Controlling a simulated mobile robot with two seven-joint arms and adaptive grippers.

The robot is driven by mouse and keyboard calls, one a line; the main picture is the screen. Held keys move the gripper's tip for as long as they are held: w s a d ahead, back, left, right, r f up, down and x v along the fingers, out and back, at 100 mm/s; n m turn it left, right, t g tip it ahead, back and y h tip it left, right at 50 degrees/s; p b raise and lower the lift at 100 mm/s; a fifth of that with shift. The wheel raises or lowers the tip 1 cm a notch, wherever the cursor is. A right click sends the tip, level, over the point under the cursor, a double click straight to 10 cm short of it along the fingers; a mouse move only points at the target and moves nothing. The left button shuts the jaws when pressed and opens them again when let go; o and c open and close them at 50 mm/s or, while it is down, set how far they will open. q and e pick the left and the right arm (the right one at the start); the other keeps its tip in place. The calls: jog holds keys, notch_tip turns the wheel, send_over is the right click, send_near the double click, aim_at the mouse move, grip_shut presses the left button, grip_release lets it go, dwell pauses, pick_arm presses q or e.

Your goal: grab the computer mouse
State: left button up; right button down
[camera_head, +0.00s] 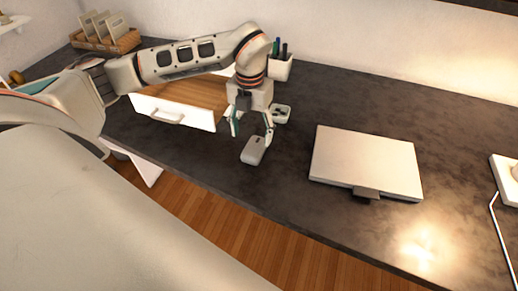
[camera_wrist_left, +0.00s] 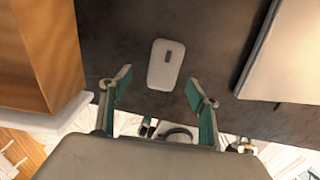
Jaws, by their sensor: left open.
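The computer mouse (camera_head: 254,150) is a small pale grey, rounded block on the dark desk, near its front edge. In the left wrist view, the mouse (camera_wrist_left: 166,65) lies beyond the fingertips, roughly in line with the gap between them. My left gripper (camera_head: 252,131) points down above and just behind the mouse. Its two fingers are apart with nothing between them, as the left wrist view (camera_wrist_left: 160,88) also shows. The mouse looks free of both fingers. My right gripper is in neither view.
An open wooden drawer box (camera_head: 190,96) with a white front stands left of the gripper. A closed silver laptop (camera_head: 366,160) lies to the right. A pen holder (camera_head: 279,68) and small white item (camera_head: 282,114) are behind. The dark desk (camera_head: 290,215) is clear in front.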

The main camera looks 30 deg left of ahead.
aim_at(255, 146)
pick_arm(q)
jog(key=f, duration=0.6)
jog(key=shift+w+d+f, duration=0.1)
jog(key=shift+w+d, duration=0.15)
jog(key=shift+d, duration=0.05)
jog(key=c, duration=1.2)
